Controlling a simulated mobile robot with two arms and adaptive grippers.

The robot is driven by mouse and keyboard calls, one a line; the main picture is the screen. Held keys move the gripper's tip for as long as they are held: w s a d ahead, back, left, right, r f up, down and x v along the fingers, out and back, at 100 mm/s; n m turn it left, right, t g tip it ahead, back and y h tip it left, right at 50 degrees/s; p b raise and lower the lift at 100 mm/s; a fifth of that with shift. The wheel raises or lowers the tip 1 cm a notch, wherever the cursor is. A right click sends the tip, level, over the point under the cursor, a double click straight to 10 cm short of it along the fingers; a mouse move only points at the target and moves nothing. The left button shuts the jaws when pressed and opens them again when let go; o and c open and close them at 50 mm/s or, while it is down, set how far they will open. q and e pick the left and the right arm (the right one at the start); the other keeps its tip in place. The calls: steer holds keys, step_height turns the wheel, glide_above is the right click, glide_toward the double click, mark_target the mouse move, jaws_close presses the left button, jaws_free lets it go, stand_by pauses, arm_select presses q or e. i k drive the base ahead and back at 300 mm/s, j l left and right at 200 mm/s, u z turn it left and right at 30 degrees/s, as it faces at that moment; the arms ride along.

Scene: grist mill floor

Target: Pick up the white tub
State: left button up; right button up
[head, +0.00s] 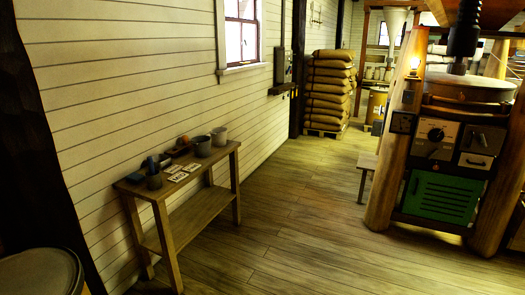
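A pale, whitish tub (219,136) stands at the far right end of a narrow wooden table (225,150) against the left wall. It looks upright and is partly behind or beside a grey pot (202,146). It is small at this distance, so its details are unclear. Neither of my grippers shows in the head view.
The table also holds a dark grey pot (154,182), a blue item (151,163), a brown bowl (180,150) and several cards (173,167). Open plank floor (285,215) lies right of it. A mill machine (440,150) stands right; stacked sacks (330,85) stand behind.

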mark_target(219, 135)
steer(key=i, duration=1.15)
steer(key=i+l+u, duration=0.1)
steer(key=i, duration=1.05)
